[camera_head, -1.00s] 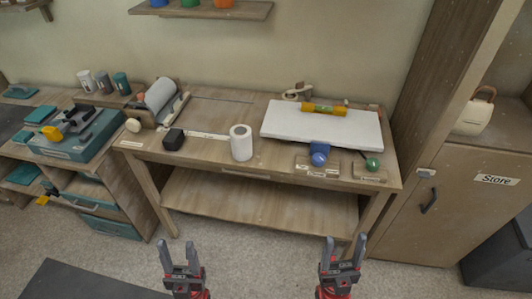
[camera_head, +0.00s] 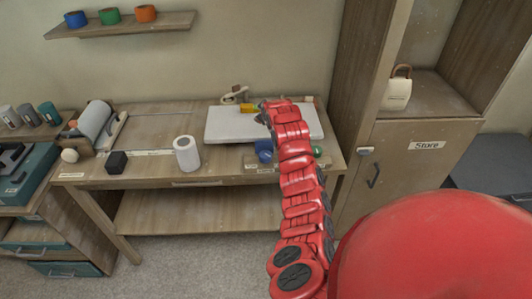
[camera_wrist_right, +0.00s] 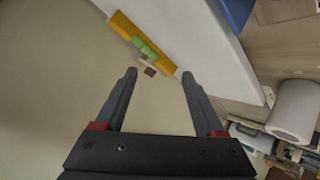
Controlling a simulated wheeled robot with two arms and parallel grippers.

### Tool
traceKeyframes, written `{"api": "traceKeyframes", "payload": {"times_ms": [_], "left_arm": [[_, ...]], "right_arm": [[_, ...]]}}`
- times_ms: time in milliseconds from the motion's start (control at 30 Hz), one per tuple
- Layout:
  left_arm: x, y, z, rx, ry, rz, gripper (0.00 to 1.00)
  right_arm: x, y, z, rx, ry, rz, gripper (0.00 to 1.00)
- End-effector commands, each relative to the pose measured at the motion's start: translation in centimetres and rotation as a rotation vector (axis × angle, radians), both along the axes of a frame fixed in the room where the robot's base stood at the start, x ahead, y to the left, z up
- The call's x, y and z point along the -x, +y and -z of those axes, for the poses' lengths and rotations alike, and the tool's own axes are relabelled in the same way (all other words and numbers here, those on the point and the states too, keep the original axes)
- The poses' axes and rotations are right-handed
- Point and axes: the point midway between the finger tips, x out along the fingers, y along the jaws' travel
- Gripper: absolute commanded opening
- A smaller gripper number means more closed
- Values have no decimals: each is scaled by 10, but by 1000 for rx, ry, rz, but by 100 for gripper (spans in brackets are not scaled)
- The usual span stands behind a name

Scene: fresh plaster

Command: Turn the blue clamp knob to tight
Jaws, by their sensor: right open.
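The blue clamp knob (camera_head: 264,147) sits at the front edge of the workbench, just left of my red right arm, which partly covers that area. Its marker and the label beside it are too small to read. In the right wrist view a blue piece (camera_wrist_right: 238,10) shows at the top edge; I cannot tell if it is the knob or the clamp body. My right gripper (camera_wrist_right: 158,75) is open and empty, above the white board (camera_head: 222,124) and near the yellow-orange level (camera_wrist_right: 142,42). My left gripper is out of view.
A green knob (camera_head: 318,151) is at the bench's right front, partly behind my arm. A white roll (camera_head: 187,154) and a black block (camera_head: 117,162) stand to the left on the workbench (camera_head: 160,132). A tall cabinet (camera_head: 405,165) borders the bench on the right.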

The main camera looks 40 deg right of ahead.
Motion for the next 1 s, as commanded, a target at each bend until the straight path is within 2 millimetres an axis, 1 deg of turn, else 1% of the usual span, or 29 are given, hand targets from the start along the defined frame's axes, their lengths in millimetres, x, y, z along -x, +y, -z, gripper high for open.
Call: {"api": "traceKeyframes", "payload": {"times_ms": [33,67,100,167,200,300,400,500,633,767,900,933,1000], "left_arm": [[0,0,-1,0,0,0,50],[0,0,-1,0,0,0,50],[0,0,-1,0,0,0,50],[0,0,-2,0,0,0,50],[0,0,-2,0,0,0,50],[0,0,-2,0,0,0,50],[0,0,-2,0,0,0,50],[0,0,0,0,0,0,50],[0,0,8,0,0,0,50],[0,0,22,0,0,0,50],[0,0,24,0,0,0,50],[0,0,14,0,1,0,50],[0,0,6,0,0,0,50]], "right_arm": [[16,-8,-10,-53,80,14,71],[27,-10,-13,-89,131,15,71],[43,-9,-15,-136,199,10,71],[65,-5,-22,-206,280,-7,71],[80,0,-26,-248,328,-22,71],[109,11,-35,-339,416,-62,71],[127,21,-40,-395,467,-96,71],[134,25,-41,-418,486,-111,71],[132,26,-29,-418,493,-113,71],[126,27,-8,-420,492,-112,71],[114,30,17,-421,492,-113,71],[110,33,18,-425,496,-116,71],[104,34,34,-423,495,-112,71]]}}
